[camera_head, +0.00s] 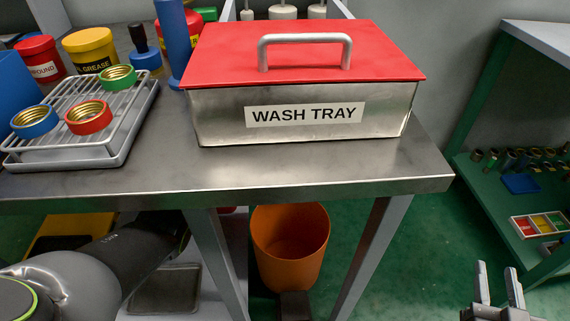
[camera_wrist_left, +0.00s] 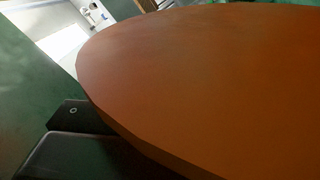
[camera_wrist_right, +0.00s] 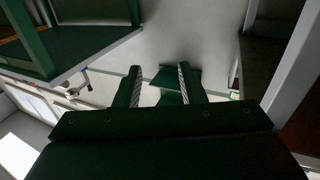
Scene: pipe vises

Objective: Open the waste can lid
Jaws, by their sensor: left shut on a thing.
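The orange waste can (camera_head: 290,248) stands on the floor under the steel table, beyond the front edge. Its round upper part shows, and I cannot tell for sure how far its lid is raised. In the left wrist view a broad orange-brown disc, seemingly the lid (camera_wrist_left: 200,80), fills most of the picture, tilted and very close. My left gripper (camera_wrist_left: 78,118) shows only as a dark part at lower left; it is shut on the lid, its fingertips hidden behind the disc. My right gripper (camera_head: 498,284) is open and empty at lower right; its spread fingers also show in the right wrist view (camera_wrist_right: 158,86).
The steel table (camera_head: 240,180) and its legs frame the can. A wash tray (camera_head: 220,125) with a red lid and a rack (camera_head: 115,140) with colored rings stand on top. A green shelf (camera_head: 490,190) stands at right. Green floor between is clear.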

